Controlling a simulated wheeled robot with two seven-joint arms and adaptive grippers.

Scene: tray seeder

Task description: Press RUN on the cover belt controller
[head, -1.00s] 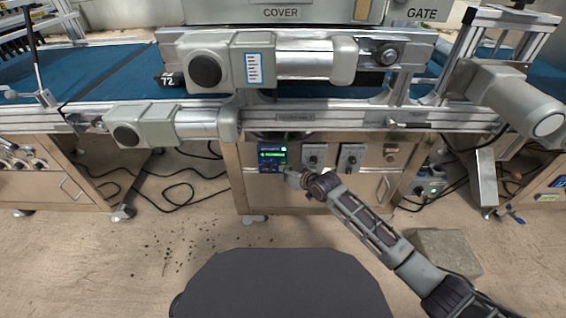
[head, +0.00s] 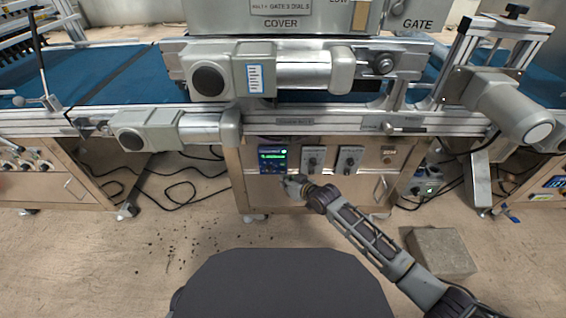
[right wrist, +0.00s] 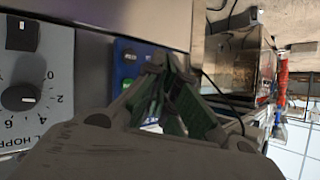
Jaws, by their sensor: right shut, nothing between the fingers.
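The cover belt controller (head: 273,150) is a small dark blue panel with a lit green display, on the front of the cabinet below the COVER machine. My right gripper (head: 288,184) is at the lower right of this panel, shut and empty. In the right wrist view the blue panel (right wrist: 125,56) shows in part, with a button labelled in white. My shut fingertips (right wrist: 164,60) are in front of its right part and hide much of it. I cannot tell whether they touch it. The RUN lettering cannot be read. My left gripper is not in view.
Two grey dial boxes (head: 312,158) sit right of the panel; a dial (right wrist: 20,97) shows large in the right wrist view. The steel conveyor rail (head: 300,118) and grey motors (head: 150,130) overhang the cabinet (head: 235,180). Cables lie on the floor. A grey block (head: 440,252) stands at right.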

